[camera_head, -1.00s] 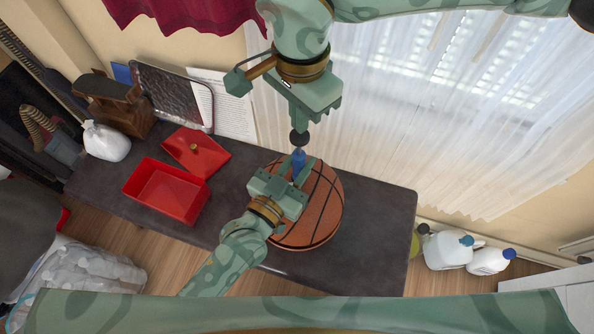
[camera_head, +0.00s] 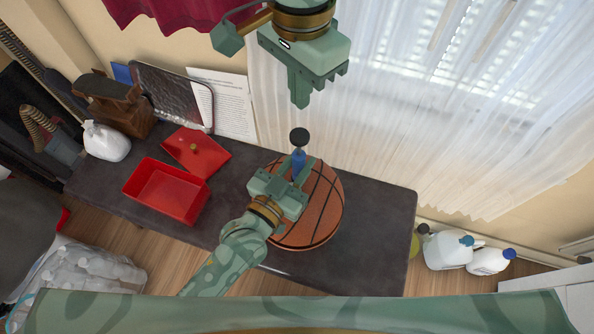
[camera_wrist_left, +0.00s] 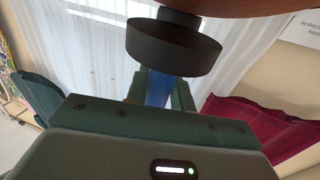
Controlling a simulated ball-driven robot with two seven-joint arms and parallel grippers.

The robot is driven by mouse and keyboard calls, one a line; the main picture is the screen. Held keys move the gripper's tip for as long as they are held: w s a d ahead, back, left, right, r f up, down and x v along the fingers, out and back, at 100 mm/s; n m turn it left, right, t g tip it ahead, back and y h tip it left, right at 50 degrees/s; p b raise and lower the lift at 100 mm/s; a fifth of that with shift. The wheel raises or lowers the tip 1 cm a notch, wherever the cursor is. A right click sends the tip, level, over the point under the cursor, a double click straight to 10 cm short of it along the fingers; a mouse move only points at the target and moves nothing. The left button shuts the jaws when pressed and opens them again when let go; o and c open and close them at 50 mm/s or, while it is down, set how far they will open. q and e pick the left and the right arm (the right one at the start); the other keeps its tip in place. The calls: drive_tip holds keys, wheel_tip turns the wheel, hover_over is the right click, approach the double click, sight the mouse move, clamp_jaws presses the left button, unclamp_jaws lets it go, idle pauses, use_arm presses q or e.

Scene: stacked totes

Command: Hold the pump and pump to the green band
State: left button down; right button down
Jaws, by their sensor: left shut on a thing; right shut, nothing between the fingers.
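The pump has a blue body (camera_head: 299,158) and a black knob-like handle (camera_head: 299,136) at its top end. It stands over the basketball (camera_head: 325,205). My left gripper (camera_head: 299,174) is shut around the blue body. In the left wrist view the blue body (camera_wrist_left: 158,88) shows between the fingers, with a wide black round part (camera_wrist_left: 172,48) beyond them. My right gripper (camera_head: 300,102) is shut and empty, above the handle in the picture and apart from it. I cannot make out a green band in these views.
The ball rests on a dark table (camera_head: 375,220). A red open box (camera_head: 165,192) and a red lid (camera_head: 196,152) lie to its left. The table's right part is clear. Sheer curtains (camera_head: 400,110) hang behind.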

use_arm(q)
drive_tip(key=c, duration=1.1)
unclamp_jaws()
